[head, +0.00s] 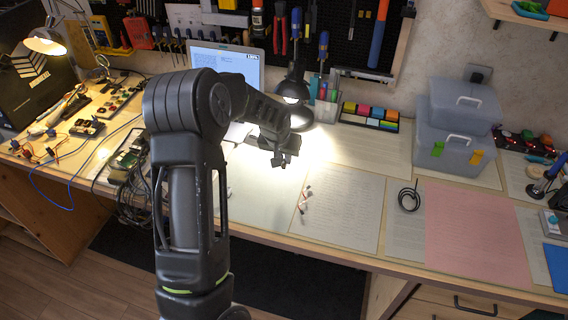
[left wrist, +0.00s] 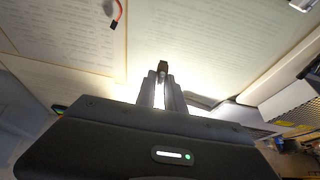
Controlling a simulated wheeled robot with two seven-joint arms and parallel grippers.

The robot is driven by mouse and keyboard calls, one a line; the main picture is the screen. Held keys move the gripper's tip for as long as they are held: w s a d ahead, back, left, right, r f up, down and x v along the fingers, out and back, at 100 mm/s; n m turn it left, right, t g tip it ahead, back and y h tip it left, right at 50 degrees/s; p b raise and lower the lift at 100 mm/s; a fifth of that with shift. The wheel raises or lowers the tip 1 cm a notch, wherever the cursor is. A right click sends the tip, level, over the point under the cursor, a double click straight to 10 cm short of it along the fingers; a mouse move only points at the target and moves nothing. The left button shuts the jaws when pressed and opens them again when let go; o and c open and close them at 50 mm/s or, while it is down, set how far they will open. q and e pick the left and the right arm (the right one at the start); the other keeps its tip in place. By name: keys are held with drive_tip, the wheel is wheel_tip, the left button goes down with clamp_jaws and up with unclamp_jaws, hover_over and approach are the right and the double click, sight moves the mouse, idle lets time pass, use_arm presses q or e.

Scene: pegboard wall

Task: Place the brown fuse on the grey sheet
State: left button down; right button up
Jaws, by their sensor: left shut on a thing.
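My left gripper (head: 284,158) is above the lamp-lit part of the bench and points down. In the left wrist view its fingers (left wrist: 163,88) are shut on a small dark brownish piece, which I take for the brown fuse (left wrist: 163,67). The piece is too small to make out in the head view. Several pale sheets lie on the bench. The one that looks greyest (head: 405,237) lies left of the pink sheet, well to the right of the gripper. My right gripper is not in view.
A black cable coil (head: 409,197) lies on the greyish sheet's upper part. The pink sheet (head: 475,235) is bare. A desk lamp (head: 297,95) stands behind the gripper. Grey bins (head: 456,146) stand at the back right.

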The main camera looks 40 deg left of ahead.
sight(283, 161)
use_arm(q)
drive_tip(key=shift+f, duration=1.55)
drive_tip(key=shift+f, duration=0.2)
drive_tip(key=c, duration=1.4)
unclamp_jaws()
drive_tip(key=shift+c, duration=0.2)
drive_tip(key=shift+r, duration=0.1)
drive_tip(key=shift+r, duration=0.45)
drive_tip(key=v, duration=1.1)
drive_tip(key=shift+b, duration=0.45)
drive_tip(key=shift+s+d+r, duration=0.1)
drive_tip(key=shift+r, duration=0.05)
